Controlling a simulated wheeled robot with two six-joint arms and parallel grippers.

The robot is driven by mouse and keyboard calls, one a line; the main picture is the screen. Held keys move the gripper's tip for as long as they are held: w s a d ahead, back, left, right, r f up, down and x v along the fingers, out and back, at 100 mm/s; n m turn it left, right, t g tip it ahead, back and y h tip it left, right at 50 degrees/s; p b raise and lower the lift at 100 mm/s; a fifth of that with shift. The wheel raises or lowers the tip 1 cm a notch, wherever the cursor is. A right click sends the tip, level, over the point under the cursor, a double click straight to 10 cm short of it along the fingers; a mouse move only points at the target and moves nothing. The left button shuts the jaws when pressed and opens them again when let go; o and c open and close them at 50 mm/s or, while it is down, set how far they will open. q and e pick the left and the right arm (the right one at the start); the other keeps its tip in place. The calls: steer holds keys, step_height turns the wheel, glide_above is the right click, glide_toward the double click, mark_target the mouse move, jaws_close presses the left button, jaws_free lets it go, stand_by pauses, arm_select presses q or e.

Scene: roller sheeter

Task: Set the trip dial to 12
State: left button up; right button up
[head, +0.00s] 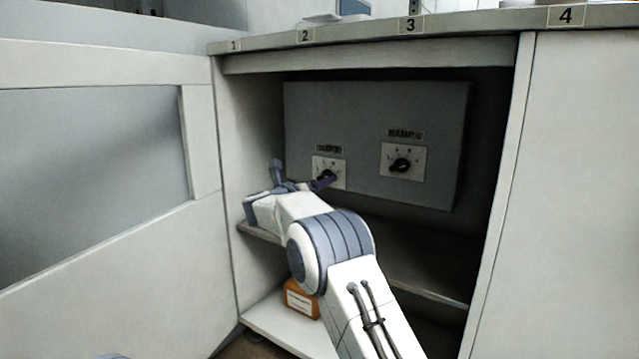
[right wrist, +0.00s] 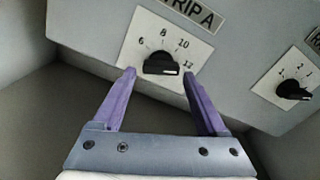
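The trip dial (right wrist: 162,65) is a black knob on a white plate marked 6, 8, 10 and 12, under a label reading TRIP A. In the head view its plate (head: 322,164) is the left one on the grey panel, partly covered by my gripper. The knob's bar lies roughly level; I cannot tell surely which number it points to. My right gripper (right wrist: 160,75) is open, one finger each side of the knob and apart from it. In the head view the right gripper (head: 302,178) is in front of the panel. My left gripper is not in view.
A second dial (head: 401,164) is right of the trip dial on the grey panel (head: 370,110). The panel is inside an open cabinet bay with a shelf (head: 430,288) below. An orange box (head: 301,299) is low inside. An open door (head: 110,245) is at left.

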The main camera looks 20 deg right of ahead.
steer(key=shift+r, duration=0.1)
steer(key=p+v, duration=0.4)
steer(key=v, duration=0.6)
steer(key=shift+a, duration=0.2)
steer(key=shift+s+n, duration=0.1)
steer(key=shift+n, duration=0.2)
